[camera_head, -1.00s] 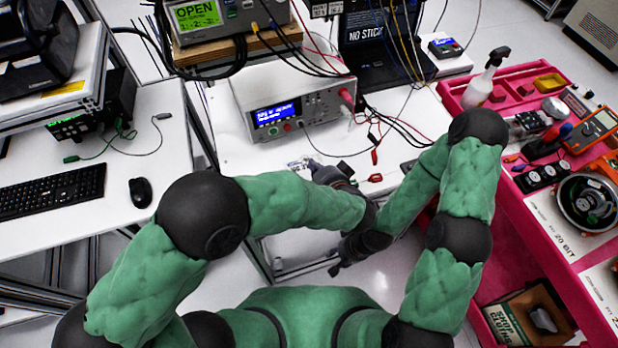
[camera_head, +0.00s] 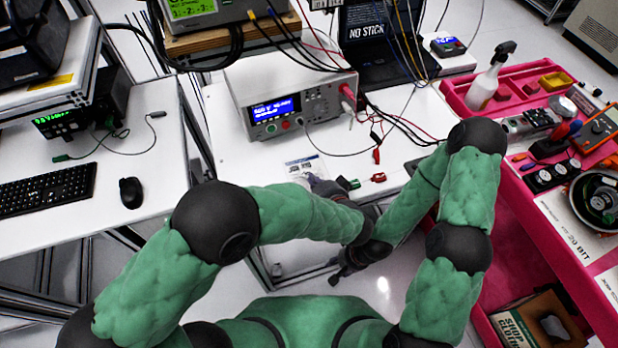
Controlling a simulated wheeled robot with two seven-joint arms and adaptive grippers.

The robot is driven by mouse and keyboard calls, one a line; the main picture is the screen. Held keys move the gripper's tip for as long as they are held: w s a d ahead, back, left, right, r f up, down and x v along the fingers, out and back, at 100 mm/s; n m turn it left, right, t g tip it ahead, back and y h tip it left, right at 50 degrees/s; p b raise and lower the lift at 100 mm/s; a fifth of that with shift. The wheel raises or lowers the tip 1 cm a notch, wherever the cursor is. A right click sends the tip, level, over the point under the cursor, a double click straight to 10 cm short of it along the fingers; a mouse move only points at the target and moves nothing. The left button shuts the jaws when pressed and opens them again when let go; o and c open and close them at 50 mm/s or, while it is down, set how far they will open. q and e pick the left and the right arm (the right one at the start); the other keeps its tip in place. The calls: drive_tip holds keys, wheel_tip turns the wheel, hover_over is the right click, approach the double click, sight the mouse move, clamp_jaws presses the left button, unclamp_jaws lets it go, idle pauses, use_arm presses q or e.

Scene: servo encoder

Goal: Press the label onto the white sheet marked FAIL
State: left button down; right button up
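My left gripper (camera_head: 318,184) is dark and low over the front of the white bench, beside a small white and blue printed piece (camera_head: 306,166). Whether that piece is the label, and whether the gripper touches it, I cannot tell. The fingers are too small and dark to read. My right gripper (camera_head: 343,268) hangs lower, in front of the bench edge and over the floor; its opening is unclear. White sheets lie on the pink cart at the right: one (camera_head: 572,228) has lettering ending in "BIT", another (camera_head: 608,284) is cut off. I read FAIL on neither.
A bench instrument (camera_head: 290,100) with a blue display stands behind my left gripper. Cables and red and green clips (camera_head: 376,178) lie to its right. The pink cart (camera_head: 463,97) holds a spray bottle (camera_head: 490,78), a meter (camera_head: 598,128) and a round container (camera_head: 600,198).

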use_arm(q)
drive_tip(key=c, duration=1.6)
unclamp_jaws()
drive_tip(key=shift+p+v, duration=1.2)
drive_tip(key=shift+v, duration=2.8)
wheel_tip(320, 180, up, 7)
drive_tip(key=s+d+p, duration=0.1)
drive_tip(key=s+p, duration=0.1)
drive_tip(key=p, duration=0.2)
drive_tip(key=shift+s+r, duration=0.2)
drive_tip(key=shift+s, duration=0.05)
